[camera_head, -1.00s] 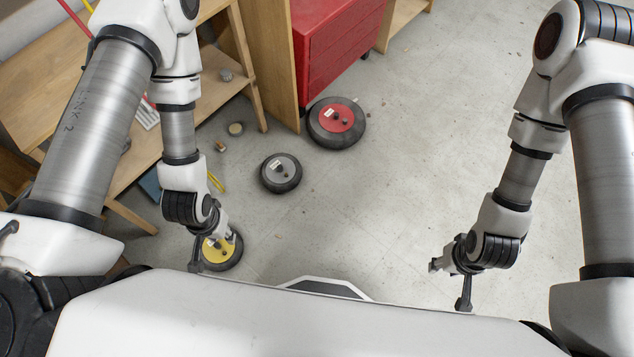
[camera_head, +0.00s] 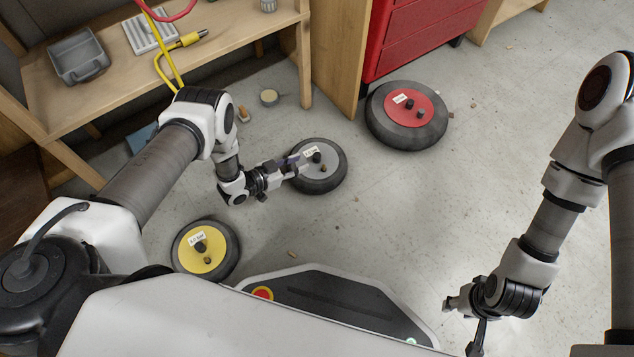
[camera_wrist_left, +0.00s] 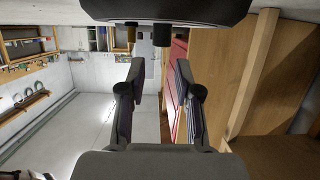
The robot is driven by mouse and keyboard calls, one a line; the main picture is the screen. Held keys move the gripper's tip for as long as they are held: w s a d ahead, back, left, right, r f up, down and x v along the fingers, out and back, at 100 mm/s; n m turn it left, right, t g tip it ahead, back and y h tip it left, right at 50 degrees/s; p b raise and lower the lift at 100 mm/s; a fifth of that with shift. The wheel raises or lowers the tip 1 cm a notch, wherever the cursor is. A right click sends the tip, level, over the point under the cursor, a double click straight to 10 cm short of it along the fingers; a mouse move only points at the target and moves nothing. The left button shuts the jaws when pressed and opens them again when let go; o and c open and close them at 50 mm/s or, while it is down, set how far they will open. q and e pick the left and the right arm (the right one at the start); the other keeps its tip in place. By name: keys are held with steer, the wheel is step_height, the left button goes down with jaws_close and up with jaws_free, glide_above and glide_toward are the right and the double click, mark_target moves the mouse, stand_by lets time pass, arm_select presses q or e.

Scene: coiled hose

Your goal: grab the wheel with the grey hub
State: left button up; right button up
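The wheel with the grey hub (camera_head: 330,173) lies flat on the floor, with a black tyre, a white label, a black knob and a brown knob. My left gripper (camera_head: 296,166) is at its left edge in the head view, pointing toward the knobs. In the left wrist view the wheel (camera_wrist_left: 165,10) is a dark band at the top, its two knobs just beyond the fingertips. The left fingers (camera_wrist_left: 157,68) are apart with nothing between them. My right gripper (camera_head: 462,320) is open and empty at the lower right, far from the wheel.
A red-hub wheel (camera_head: 383,132) lies behind to the right, and a yellow-hub wheel (camera_head: 214,268) lies at the lower left. A wooden workbench (camera_head: 110,85) and a red cabinet (camera_head: 420,40) stand at the back. The floor at the right is clear.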

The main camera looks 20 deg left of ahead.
mark_target(315, 156)
arm_select(q)
steer(key=shift+w+d+f, duration=0.1)
steer(key=shift+w+f, duration=0.15)
steer(key=shift+f, duration=0.5)
steer(key=b+x, duration=0.2)
steer(key=x, duration=0.1)
steer(key=b+x, duration=0.3)
steer(key=x, duration=0.1)
steer(key=shift+w+d+r, duration=0.1)
steer(key=shift+w+r, duration=0.05)
steer(key=shift+r, duration=0.05)
steer(key=shift+w+r, duration=0.1)
steer(key=shift+r, duration=0.2)
jaws_close()
arm_select(e)
step_height(315, 156, down, 6)
steer(key=shift+w+r, duration=0.1)
steer(key=shift+w, duration=0.05)
